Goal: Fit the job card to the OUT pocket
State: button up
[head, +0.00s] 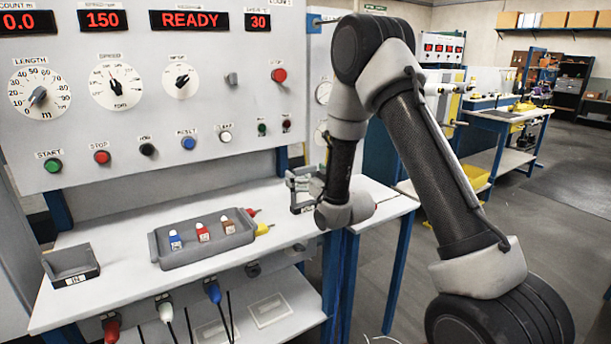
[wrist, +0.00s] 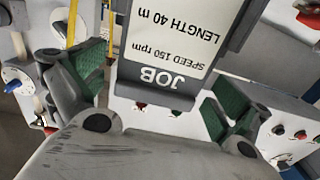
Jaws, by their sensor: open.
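The job card (wrist: 165,45) shows in the wrist view, its white face upside down, reading JOB, SPEED 150 rpm and LENGTH 40 m. It has a grey border. My gripper (wrist: 155,82) is open, with one green-padded finger on each side of the card's lower end; a gap shows at the left finger.
A grey tray (head: 205,252) with blue, red and brown-topped pieces lies mid-bench. Red and yellow tools (head: 262,229) lie at its right. The control panel (head: 160,120) with dials and buttons rises behind. Bare bench lies between the pocket and the tray.

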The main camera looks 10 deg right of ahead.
jog(key=v, duration=0.7)
jog(key=shift+s, duration=0.2)
jog(key=shift+d, duration=0.1)
jog(key=s+d+r+m+g+h, duration=0.2)
jog(key=s+d+r+g+h, duration=0.3)
jog(key=s+d+r, duration=0.45)
jog(key=s+d+r+g, duration=0.1)
jog(key=s+g, duration=0.3)
jog(key=s, duration=0.9)
jog(key=s+d+r+m+g, duration=0.1)
jog(key=s+d+r+g, duration=0.1)
jog(key=s, duration=1.2)
jog(key=shift+r+m+g+h, duration=0.3)
jog(key=shift+r+g, duration=0.05)
jog(key=shift+g, duration=0.55)
